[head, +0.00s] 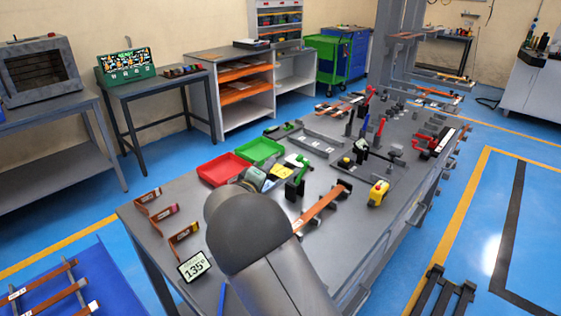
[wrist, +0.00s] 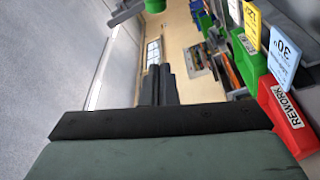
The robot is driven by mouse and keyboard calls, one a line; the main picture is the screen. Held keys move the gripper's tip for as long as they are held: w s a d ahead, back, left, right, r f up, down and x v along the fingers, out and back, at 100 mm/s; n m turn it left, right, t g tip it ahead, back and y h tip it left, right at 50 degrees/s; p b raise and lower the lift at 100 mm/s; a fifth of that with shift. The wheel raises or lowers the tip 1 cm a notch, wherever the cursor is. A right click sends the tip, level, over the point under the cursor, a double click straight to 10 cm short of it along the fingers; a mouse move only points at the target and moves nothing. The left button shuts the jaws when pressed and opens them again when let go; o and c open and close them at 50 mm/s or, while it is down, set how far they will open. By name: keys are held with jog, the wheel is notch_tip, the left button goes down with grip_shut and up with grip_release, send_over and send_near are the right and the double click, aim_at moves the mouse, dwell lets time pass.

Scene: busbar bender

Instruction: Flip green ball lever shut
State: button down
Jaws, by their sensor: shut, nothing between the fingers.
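A green lever (head: 300,167) stands upright on a green-and-dark fixture on the workbench in the head view, just right of my arm. I cannot make out its ball clearly. A green piece (wrist: 154,5) shows at the top edge of the wrist view, cut off by the frame; I cannot tell whether it is the ball. My gripper (wrist: 158,84) is shut and empty, its dark fingers close together in the wrist view, apart from the green piece. In the head view my arm largely hides the gripper.
Red (head: 223,168) and green (head: 260,150) trays lie behind the lever. A copper bar (head: 322,208) and a yellow control box (head: 378,193) lie to its right. In the wrist view a red REWORK bin (wrist: 288,118) and angle cards (wrist: 286,55) are at the right.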

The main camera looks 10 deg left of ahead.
jog(key=p+x, duration=0.3)
jog(key=x, duration=0.6)
jog(key=shift+s+d+f+p, duration=0.35)
jog(key=shift+s+d, duration=0.2)
jog(key=shift+d, duration=0.2)
jog(key=shift+s+d+f+p, duration=0.25)
jog(key=shift+s+d+f, duration=0.15)
jog(key=shift+s+d, duration=0.25)
jog(key=shift+w+f+b, duration=0.1)
jog(key=shift+b, duration=0.2)
